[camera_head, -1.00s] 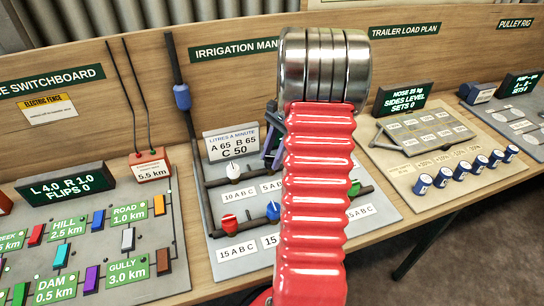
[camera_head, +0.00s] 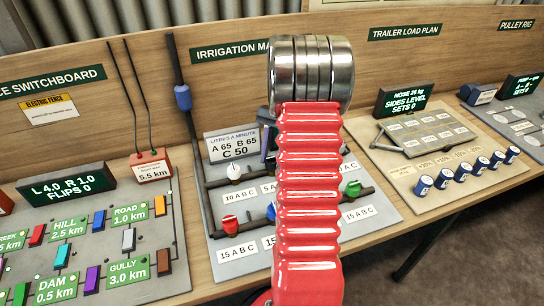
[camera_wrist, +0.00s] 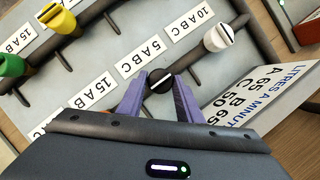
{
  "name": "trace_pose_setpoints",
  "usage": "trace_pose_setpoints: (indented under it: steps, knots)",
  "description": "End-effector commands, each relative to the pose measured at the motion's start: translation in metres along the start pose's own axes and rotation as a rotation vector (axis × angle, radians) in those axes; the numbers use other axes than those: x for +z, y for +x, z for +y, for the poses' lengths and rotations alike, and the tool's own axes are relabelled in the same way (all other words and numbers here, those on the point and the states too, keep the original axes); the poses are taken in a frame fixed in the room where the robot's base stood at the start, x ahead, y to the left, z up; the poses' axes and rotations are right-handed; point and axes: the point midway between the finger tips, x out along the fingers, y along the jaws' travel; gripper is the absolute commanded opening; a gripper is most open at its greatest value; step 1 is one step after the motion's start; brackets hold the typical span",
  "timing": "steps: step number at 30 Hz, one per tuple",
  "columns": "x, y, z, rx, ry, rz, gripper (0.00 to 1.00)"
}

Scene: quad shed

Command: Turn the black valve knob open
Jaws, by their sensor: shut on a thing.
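The black valve knob (camera_wrist: 160,82) sits on a dark pipe in the wrist view, near the label 5 A B C. A pale line shows across its top, but its setting is hard to read. My gripper (camera_wrist: 160,88) has its two purple fingers on either side of the knob and is shut on it. In the head view my red arm hides the knob and nearly all of the gripper. The irrigation board (camera_head: 205,258) stands behind the arm, and its sign (camera_head: 233,145) reads A 65, B 65, C 50.
A white knob (camera_wrist: 218,38) is close to the right finger in the wrist view. A yellow knob (camera_wrist: 58,17) and green knob (camera_wrist: 12,65) lie left. The head view shows red (camera_head: 229,224) and blue (camera_head: 271,211) knobs. The switchboard (camera_head: 80,262) is left, the trailer panel (camera_head: 437,182) right.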

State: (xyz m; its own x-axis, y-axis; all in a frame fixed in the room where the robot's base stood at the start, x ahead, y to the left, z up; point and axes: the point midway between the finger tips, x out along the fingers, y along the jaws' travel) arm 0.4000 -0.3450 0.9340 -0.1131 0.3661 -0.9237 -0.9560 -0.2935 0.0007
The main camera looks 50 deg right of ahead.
Motion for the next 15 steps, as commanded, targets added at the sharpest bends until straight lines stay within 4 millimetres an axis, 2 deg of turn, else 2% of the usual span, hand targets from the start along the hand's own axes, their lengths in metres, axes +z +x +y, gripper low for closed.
trace_pose_setpoints:
  steps: [5, 6, 12, 15]
  knots:
    - [-0.0021, -0.0021, -0.0022, -0.006, -0.001, 0.01, 0.1]
    - [-0.0019, -0.002, -0.0022, -0.006, -0.001, 0.01, 0.35]
    - [-0.0009, -0.0011, -0.0015, -0.004, 0.0, 0.005, 0.49]
    - [-0.0006, -0.0008, -0.0012, -0.003, 0.0, 0.004, 0.5]
